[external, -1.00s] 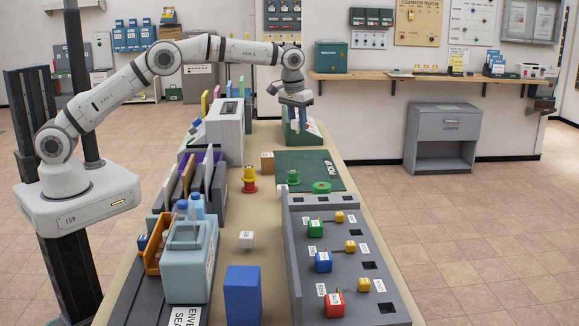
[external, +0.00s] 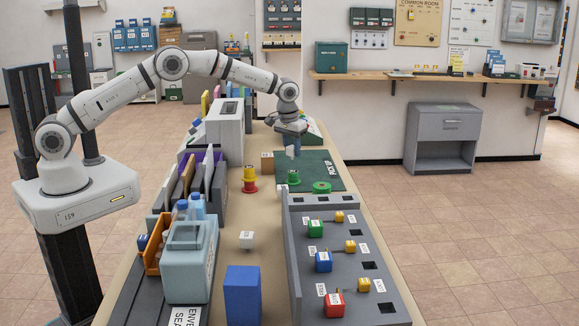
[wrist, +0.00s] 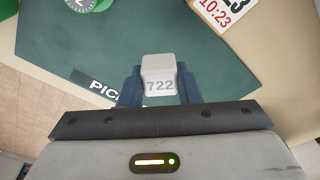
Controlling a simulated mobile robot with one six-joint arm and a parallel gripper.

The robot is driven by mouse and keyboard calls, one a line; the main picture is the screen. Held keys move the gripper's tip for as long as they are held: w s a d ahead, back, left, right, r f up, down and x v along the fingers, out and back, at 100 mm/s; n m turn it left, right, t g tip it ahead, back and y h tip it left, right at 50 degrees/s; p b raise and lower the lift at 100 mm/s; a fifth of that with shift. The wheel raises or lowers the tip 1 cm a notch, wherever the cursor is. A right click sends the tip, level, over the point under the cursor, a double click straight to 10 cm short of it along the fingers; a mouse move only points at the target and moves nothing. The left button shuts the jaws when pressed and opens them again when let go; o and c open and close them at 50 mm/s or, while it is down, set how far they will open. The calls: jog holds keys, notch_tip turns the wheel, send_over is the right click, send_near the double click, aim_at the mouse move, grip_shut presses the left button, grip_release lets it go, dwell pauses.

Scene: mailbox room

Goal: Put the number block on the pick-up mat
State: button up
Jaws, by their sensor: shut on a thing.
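The number block, a small white block marked 722 (wrist: 159,76), is between the blue fingers of my gripper (wrist: 158,90) in the wrist view. In the external view my gripper (external: 290,145) points down with the white block (external: 291,152) at its fingertips, above the far part of the dark green pick-up mat (external: 322,164). The gripper is shut on the block. The mat also fills much of the wrist view (wrist: 100,60), its printed letters partly hidden by the gripper. The block appears raised above the mat; the exact height is hard to tell.
A white block (external: 247,240) lies nearer. A grey panel (external: 345,262) holds colored blocks.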

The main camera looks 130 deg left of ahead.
aim_at(292, 158)
jog(key=shift+f+p, duration=0.4)
jog(key=shift+f, duration=1.55)
jog(key=shift+f, duration=0.2)
jog(key=o, duration=0.9)
jog(key=shift+o, duration=0.2)
notch_tip(292, 158, up, 12)
jog(key=d+b, duration=0.1)
jog(key=b, duration=0.1)
jog(key=shift+d+r, duration=0.15)
jog(key=shift+d, duration=0.25)
